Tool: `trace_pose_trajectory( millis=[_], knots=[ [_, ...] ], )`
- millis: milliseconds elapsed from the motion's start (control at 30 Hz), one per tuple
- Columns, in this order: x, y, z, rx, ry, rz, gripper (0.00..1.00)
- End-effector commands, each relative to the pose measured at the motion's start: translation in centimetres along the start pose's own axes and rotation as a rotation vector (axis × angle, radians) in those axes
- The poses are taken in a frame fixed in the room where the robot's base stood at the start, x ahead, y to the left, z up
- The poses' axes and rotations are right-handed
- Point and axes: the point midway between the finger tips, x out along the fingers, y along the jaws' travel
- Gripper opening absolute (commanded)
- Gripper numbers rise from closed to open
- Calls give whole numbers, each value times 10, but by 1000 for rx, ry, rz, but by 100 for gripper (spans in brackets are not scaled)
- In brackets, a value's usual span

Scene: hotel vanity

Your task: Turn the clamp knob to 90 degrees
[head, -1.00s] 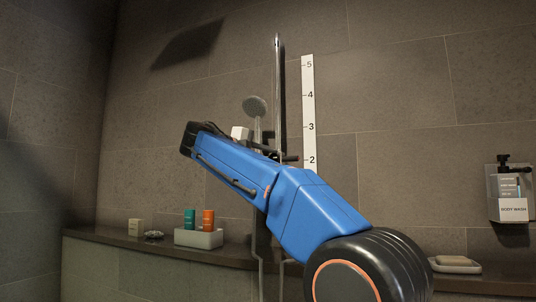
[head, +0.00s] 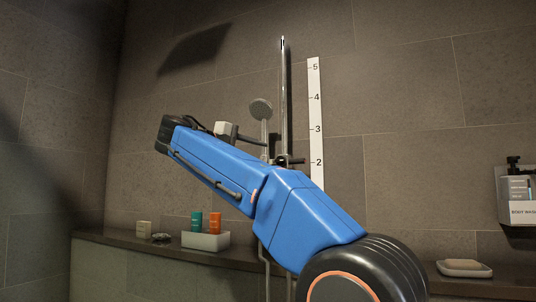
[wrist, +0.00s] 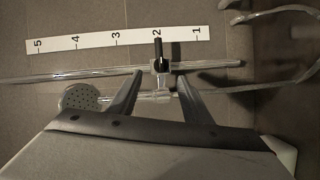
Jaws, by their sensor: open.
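The clamp (wrist: 161,68) sits on a chrome rail (wrist: 90,76) in the wrist view. Its dark knob (wrist: 158,49) is a short lever that points toward the scale, near the 2. In the head view the clamp (head: 284,160) shows on the upright rail (head: 283,90), just above my blue arm. My gripper (wrist: 159,76) is open and empty. In the wrist view its fingers lie on either side of the clamp; I cannot tell the depth gap. In the head view my gripper (head: 252,140) is left of the rail, partly hidden.
A hand shower (head: 261,109) hangs beside the rail. A white numbered scale (head: 315,120) is on the wall to the right. A ledge below holds a tray (head: 205,241) with teal and orange containers. A soap dish (head: 463,268) and body wash dispenser (head: 518,195) are at right.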

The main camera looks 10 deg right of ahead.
Motion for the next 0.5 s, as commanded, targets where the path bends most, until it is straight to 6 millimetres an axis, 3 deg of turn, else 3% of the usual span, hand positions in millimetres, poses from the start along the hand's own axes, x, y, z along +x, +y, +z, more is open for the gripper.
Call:
trace_pose_trajectory(
  millis=[300, 500],
  knots=[
    [-63, 1, 0, 0, 3, 1, 45],
    [-86, 1, 0, 1, 1, 1, 45]
  ],
)
